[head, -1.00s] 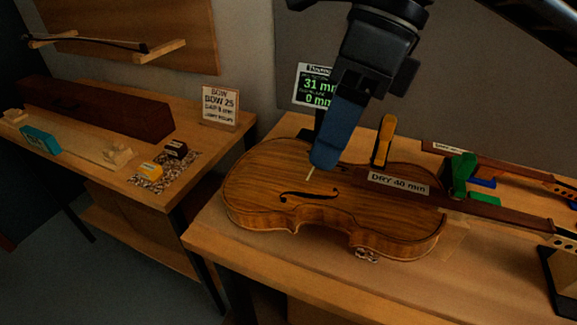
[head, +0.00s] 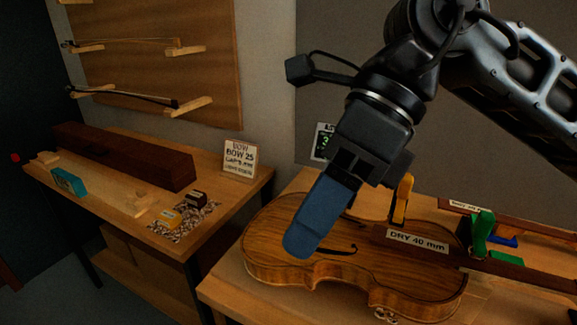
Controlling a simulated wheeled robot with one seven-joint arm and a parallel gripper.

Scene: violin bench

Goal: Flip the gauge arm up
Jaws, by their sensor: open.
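The violin (head: 390,285) lies on the right bench, its body partly hidden behind my gripper. My gripper (head: 302,245), with blue fingers, hangs in front of and above the left part of the violin body. Its fingers overlap in this view; it is open and I see nothing held. A yellow-orange upright piece (head: 402,199) stands behind the violin, just right of my gripper. I cannot tell whether it is the gauge arm.
A green clamp-like piece (head: 482,232) stands by the violin's neck, near another neck (head: 505,220) at the back. The left bench (head: 120,205) carries a dark box (head: 125,158), a teal block (head: 69,182) and a "BOW 25" sign (head: 239,158). A grey wall stands behind.

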